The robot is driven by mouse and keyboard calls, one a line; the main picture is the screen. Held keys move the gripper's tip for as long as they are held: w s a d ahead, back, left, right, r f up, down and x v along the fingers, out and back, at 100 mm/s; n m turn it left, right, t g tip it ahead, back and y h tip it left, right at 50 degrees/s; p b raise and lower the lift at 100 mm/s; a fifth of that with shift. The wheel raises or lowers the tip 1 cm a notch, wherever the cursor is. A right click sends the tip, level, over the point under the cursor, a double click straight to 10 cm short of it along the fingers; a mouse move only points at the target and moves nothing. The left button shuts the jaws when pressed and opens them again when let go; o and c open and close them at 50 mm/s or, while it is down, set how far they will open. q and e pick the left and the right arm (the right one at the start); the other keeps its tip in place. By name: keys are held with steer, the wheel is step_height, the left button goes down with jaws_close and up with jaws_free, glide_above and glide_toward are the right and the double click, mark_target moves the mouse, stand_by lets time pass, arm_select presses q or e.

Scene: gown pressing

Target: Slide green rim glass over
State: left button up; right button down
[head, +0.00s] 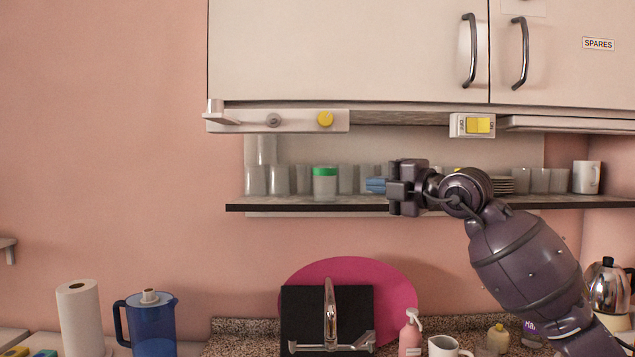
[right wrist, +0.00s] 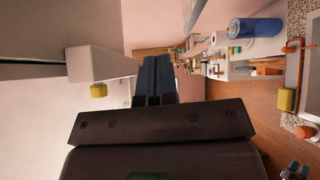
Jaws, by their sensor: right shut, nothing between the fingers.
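The green rim glass (head: 324,186) stands upright on the shelf (head: 300,205) under the cupboard in the head view. It is frosted, with a green band at its top. My right gripper (head: 392,190) is shut and empty at shelf height, to the right of the glass and apart from it. The closed fingers also show in the right wrist view (right wrist: 153,80). Blue folded items (head: 375,185) show between the glass and the gripper. I do not see the green rim glass in the right wrist view. My left gripper is not in view.
Clear glasses (head: 278,180) stand left of the green one, with more behind it. Plates (head: 503,185) and a white mug (head: 587,177) are further right.

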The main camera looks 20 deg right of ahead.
steer(key=m, duration=0.1)
glide_toward(327, 179)
steer(key=w+a, duration=0.4)
steer(key=shift+w+d, duration=0.3)
steer(key=shift+w, duration=0.75)
